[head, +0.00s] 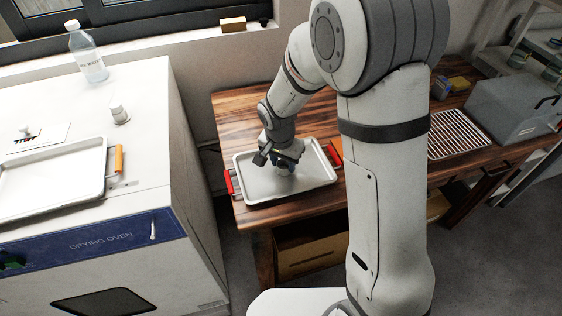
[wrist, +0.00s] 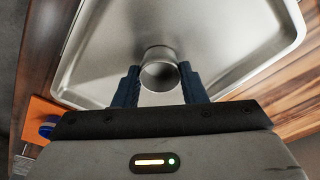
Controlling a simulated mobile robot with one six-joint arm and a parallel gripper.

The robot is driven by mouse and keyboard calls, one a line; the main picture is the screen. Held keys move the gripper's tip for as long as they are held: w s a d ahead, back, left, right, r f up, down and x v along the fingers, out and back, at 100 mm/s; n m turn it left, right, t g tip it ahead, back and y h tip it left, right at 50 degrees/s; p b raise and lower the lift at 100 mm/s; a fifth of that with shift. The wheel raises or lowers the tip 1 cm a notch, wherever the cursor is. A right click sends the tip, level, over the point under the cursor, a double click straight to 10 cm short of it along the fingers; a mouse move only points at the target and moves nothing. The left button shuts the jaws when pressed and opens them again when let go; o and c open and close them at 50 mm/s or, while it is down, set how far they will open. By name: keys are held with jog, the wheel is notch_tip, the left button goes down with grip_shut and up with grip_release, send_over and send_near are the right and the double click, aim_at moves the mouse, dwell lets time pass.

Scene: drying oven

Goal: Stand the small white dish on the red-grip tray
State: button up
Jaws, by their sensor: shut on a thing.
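The red-grip tray (head: 262,187) lies on the wooden table, with a red grip (head: 229,181) at its left end and another (head: 335,152) at its right. My gripper (head: 286,168) points down over the middle of the tray. In the wrist view, my fingers (wrist: 159,85) are shut on the small dish (wrist: 159,55), which looks round, open and pale grey. The tray floor (wrist: 225,40) spreads out behind it. My gripper hides the dish in the head view. I cannot tell whether the dish touches the tray.
A wire rack (head: 458,135) and grey box (head: 510,108) are on the table's right. The tray floor around the dish is bare.

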jog(key=shift+r, duration=0.1)
jog(key=shift+f, duration=0.2)
jog(key=o, duration=1)
jog(key=shift+c, duration=0.2)
jog(key=shift+r, duration=0.15)
notch_tip(320, 180, up, 12)
jog(key=s, duration=0.2)
jog(key=s+d+r+n, duration=0.2)
jog(key=s+d, duration=0.5)
jog(key=s, duration=0.1)
jog(key=s+d+r+n, duration=0.3)
jog(key=s+d, duration=0.4)
jog(key=s, duration=0.1)
jog(key=shift+s+r+n+t+y+p, duration=0.3)
jog(key=shift+s+t+y+p, duration=0.1)
jog(key=shift+p, duration=0.05)
